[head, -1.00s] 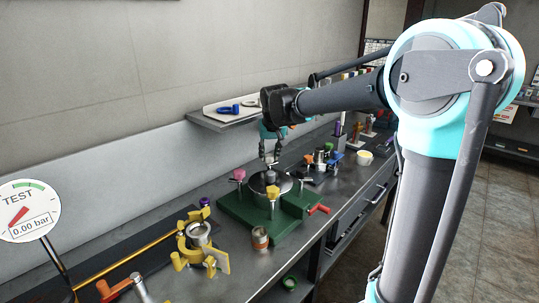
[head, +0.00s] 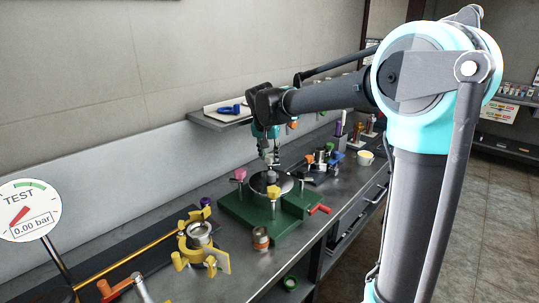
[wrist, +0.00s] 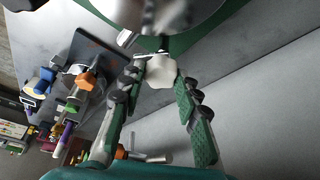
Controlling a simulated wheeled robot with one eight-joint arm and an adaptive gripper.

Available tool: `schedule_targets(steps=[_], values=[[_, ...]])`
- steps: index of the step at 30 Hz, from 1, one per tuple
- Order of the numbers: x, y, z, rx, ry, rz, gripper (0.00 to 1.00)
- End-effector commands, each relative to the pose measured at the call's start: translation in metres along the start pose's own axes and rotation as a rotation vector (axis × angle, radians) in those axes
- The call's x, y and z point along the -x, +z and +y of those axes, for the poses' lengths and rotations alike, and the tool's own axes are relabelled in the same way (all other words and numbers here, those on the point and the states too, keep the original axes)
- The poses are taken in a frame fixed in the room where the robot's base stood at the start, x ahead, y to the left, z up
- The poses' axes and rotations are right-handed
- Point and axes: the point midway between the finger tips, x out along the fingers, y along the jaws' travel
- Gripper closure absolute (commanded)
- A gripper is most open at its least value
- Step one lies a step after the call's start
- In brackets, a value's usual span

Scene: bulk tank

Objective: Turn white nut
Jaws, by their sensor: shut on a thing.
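The white nut (wrist: 160,71) is a lobed knob at the rim of a round metal lid, in the upper middle of the wrist view. My gripper (wrist: 159,77) has one green-padded finger on each side of it and is shut on it. In the head view my gripper (head: 271,159) points down at the far side of the lid (head: 261,184), which sits on a green base (head: 237,208). The white nut cannot be made out there.
A pink nut (head: 239,175) and a yellow nut (head: 273,191) stand at the lid's rim. A red handle (head: 319,210) sticks out from the base. A yellow fixture (head: 192,241) and a small can (head: 260,239) stand nearer. A shelf (head: 217,121) hangs behind.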

Motion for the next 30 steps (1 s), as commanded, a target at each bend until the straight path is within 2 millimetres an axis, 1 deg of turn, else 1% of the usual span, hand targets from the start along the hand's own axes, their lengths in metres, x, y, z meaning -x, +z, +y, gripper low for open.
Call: schedule_targets(steps=[7,8,12,13,20,23,26,30], values=[[0.000,0.000,0.000,0.001,-0.001,0.000,0.97],[0.000,0.000,0.000,0.001,-0.001,0.000,0.66],[0.000,0.000,0.000,0.001,-0.001,0.000,0.48],[0.000,0.000,0.000,0.001,-0.001,0.000,0.47],[0.000,0.000,0.000,0.001,0.000,0.000,0.47],[0.003,0.000,0.000,0.002,-0.001,0.000,0.47],[0.013,0.000,0.000,0.002,-0.001,0.000,0.47],[0.038,0.000,0.000,0.003,-0.001,0.000,0.47]])
